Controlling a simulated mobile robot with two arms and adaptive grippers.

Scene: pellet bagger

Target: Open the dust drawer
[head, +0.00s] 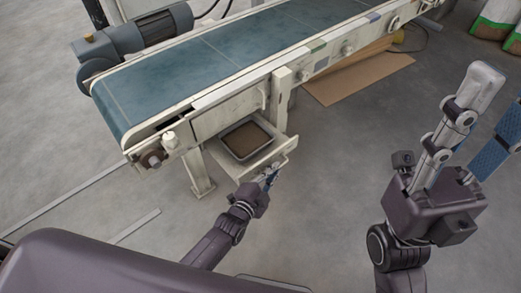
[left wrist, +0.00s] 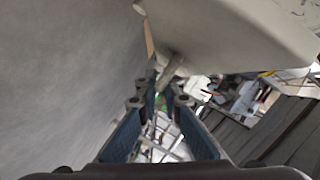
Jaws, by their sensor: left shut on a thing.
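The dust drawer (head: 273,156) is a cream box under the conveyor's near side. It stands out from the frame, and a grey-rimmed tray of brown dust (head: 246,139) shows inside it. My left gripper (head: 270,175) is at the drawer's front, shut on its handle. In the left wrist view the handle (left wrist: 172,70) runs as a pale bar to the blue-padded fingertips, and the cream drawer front (left wrist: 225,35) fills the top. The fingers partly hide the handle. My right gripper (head: 498,96) is raised at the right, fingers apart and empty, away from the drawer.
The conveyor (head: 215,55) with its blue belt and motor (head: 140,36) stands above and behind the drawer. A frame leg (head: 198,172) is left of the drawer. Flat cardboard (head: 355,78) lies behind at right. Sacks (head: 497,22) stand far right.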

